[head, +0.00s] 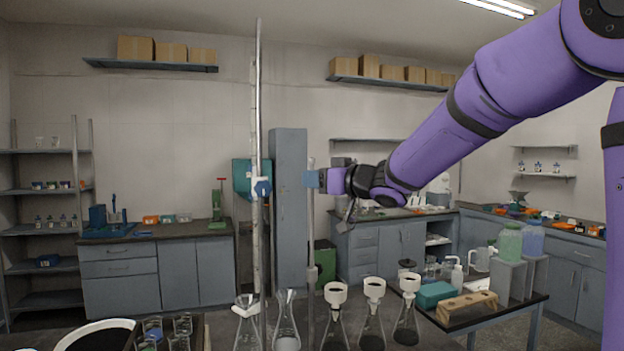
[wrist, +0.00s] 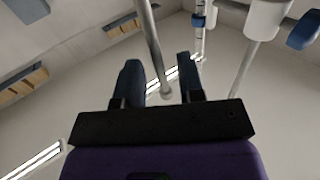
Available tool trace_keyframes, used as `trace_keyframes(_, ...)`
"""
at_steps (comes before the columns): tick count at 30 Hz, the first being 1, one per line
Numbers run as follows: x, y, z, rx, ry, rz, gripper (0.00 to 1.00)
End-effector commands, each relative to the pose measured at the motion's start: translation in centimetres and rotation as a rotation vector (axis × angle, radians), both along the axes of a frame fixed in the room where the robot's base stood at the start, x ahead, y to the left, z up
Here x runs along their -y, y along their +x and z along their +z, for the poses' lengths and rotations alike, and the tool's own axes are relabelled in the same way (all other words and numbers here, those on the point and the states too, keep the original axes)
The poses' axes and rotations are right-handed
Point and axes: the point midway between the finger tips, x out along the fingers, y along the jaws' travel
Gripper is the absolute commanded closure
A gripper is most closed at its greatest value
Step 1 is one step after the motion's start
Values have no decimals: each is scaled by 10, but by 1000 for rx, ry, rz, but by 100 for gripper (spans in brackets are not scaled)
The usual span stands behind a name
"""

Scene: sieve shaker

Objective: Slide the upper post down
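The slim grey upper post (head: 311,225) stands upright near the middle of the head view, rising from a thicker collar (head: 312,275). My gripper (head: 313,179) is level with its upper part, with the blue fingers at the post and the post's top showing just above them. In the wrist view the post (wrist: 153,45) runs down to a rounded end in the gap between my fingers (wrist: 160,85). Space shows on both sides of it, so the gripper is open around or beside the post. Exact depth is hard to tell.
A tall white pole (head: 257,100) with a blue clamp (head: 262,187) stands just left of the post. Flasks (head: 286,325) and several funnel-topped flasks (head: 373,310) crowd the bench around its base. A side table (head: 500,320) with bottles is at the right.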

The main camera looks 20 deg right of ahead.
Motion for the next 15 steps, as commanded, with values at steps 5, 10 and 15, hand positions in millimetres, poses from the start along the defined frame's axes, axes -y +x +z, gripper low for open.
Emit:
trace_keyframes(5,-7,10,0,0,0,-1,65)
trace_keyframes(10,-8,12,0,0,0,-1,65)
trace_keyframes(15,-8,12,0,0,0,-1,72)
